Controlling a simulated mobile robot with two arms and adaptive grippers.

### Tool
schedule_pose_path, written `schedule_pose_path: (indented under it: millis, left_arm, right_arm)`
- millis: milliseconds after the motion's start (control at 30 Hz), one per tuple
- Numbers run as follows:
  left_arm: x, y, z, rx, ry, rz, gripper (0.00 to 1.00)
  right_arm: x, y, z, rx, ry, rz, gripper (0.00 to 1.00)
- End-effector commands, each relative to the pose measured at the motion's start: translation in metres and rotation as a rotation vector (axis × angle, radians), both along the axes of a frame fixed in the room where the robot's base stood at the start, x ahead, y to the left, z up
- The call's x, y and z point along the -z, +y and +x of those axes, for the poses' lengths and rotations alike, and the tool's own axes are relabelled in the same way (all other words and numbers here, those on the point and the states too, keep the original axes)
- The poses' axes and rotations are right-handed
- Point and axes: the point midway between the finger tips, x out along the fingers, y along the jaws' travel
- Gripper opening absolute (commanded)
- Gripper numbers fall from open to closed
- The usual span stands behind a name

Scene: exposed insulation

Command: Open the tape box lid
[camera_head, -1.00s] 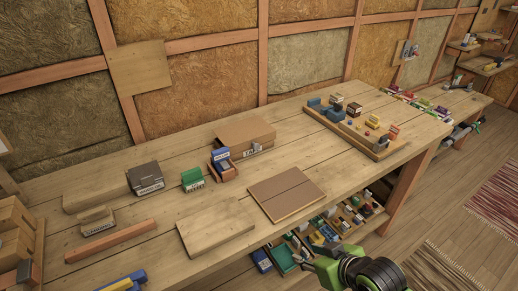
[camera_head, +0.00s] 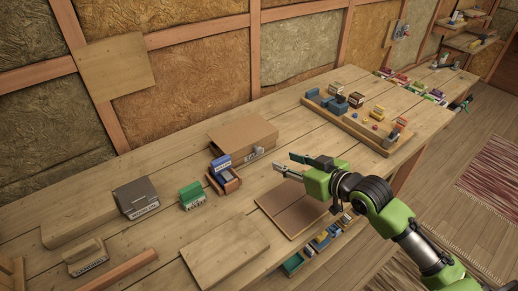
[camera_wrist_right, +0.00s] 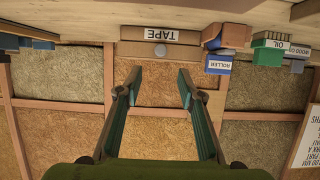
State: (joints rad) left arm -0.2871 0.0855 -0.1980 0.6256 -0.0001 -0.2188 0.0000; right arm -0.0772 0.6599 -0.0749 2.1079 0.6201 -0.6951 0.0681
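The tape box (camera_head: 240,133) is a brown box near the back of the workbench, its flat top looking closed. In the wrist view, which is upside down, its front (camera_wrist_right: 130,49) shows a TAPE label and a round grey knob. My right gripper (camera_head: 285,164) is over the bench, just right of the box and apart from it. In the wrist view the right gripper (camera_wrist_right: 157,78) has its two fingers wide apart with nothing between them. My left gripper is not in view.
An open tray with a blue roller box (camera_head: 223,175) stands close before the tape box. A green oil box (camera_head: 191,195) and a dark grey box (camera_head: 136,197) are farther left. A brown panel (camera_head: 285,203) lies below my right arm. A block tray (camera_head: 345,122) is at right.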

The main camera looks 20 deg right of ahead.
Motion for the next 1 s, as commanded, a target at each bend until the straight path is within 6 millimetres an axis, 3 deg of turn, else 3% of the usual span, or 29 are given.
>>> schedule_pose_path:
  millis: [267, 600, 1000]
  left_arm:
    - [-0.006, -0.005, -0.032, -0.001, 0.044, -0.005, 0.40]
    - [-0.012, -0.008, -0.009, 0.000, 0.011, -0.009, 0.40]
    - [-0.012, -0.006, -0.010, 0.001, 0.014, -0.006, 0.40]
  right_arm:
    - [0.018, 0.018, 0.046, 0.001, 0.000, 0.002, 0.35]
    - [0.041, 0.035, 0.094, 0.000, 0.000, 0.000, 0.35]
    - [0.049, 0.041, 0.109, -0.001, 0.000, -0.002, 0.35]
